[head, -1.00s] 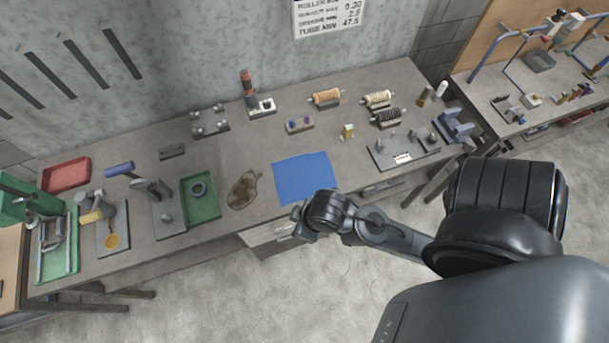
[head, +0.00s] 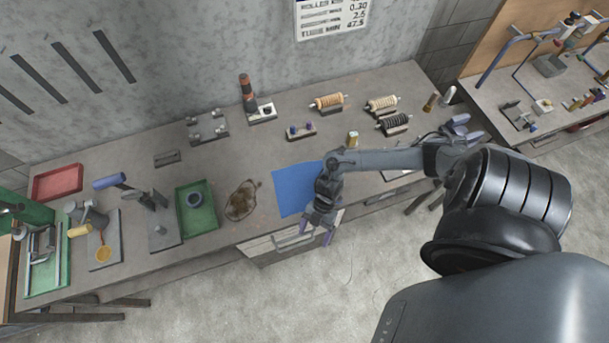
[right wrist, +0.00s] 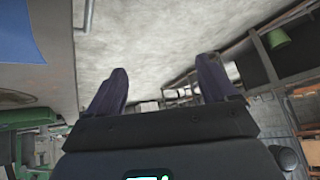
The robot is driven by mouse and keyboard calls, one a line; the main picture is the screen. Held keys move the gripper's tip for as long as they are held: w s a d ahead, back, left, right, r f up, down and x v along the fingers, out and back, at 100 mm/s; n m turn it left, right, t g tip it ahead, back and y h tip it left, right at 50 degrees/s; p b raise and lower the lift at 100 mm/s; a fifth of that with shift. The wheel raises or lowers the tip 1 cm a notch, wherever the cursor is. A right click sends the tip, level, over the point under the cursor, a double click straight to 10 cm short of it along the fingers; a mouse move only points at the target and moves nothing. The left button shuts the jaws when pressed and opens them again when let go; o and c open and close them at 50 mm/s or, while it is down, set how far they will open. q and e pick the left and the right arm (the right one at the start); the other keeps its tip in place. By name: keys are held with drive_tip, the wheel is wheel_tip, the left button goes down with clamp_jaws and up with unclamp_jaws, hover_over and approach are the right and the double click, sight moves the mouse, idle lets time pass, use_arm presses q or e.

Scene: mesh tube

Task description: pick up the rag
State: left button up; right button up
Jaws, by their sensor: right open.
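My right gripper (head: 316,231) is open and empty, fingers pointing down, just in front of the bench edge beside the rag's front right corner. My right arm hides the rag's right part. In the right wrist view the two dark fingers (right wrist: 165,85) are spread with nothing between them, and the rag (right wrist: 18,38) shows at the upper left. My left gripper is out of view.
A glossy brown patch (head: 242,200) lies left of the rag. Further left are a green tray (head: 208,222) and a red tray (head: 57,183). Floor is open in front.

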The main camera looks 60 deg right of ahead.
drive_tip(key=w+d, duration=0.1)
drive_tip(key=d, duration=0.3)
drive_tip(key=w+d+h, duration=0.1)
drive_tip(key=d, duration=0.3)
drive_tip(key=w+d+r+h, duration=0.1)
drive_tip(key=w+d, duration=0.1)
drive_tip(key=d, duration=0.3)
drive_tip(key=shift+d+b, duration=0.1)
drive_tip(key=shift+b, duration=0.3)
drive_tip(key=shift+h, duration=0.4)
drive_tip(key=d, duration=0.1)
drive_tip(key=w+d+r, duration=0.1)
drive_tip(key=w+d, duration=0.1)
drive_tip(key=d, duration=0.1)
drive_tip(key=shift+d+r, duration=0.1)
drive_tip(key=shift+r, duration=0.05)
drive_tip(key=w+d+r+t, duration=0.1)
drive_tip(key=w+d+r, duration=0.2)
drive_tip(key=w+d, duration=0.15)
drive_tip(key=b, duration=0.6)
hover_over(306, 185)
drive_tip(key=d, duration=0.2)
drive_tip(key=shift+h, duration=0.4)
wheel_tip(306, 185, down, 7)
drive_tip(key=shift+s+r, duration=0.1)
drive_tip(key=shift+r, duration=0.1)
drive_tip(key=shift+b+x, duration=0.75)
drive_tip(key=shift+x, duration=0.35)
drive_tip(key=shift+c, duration=0.4)
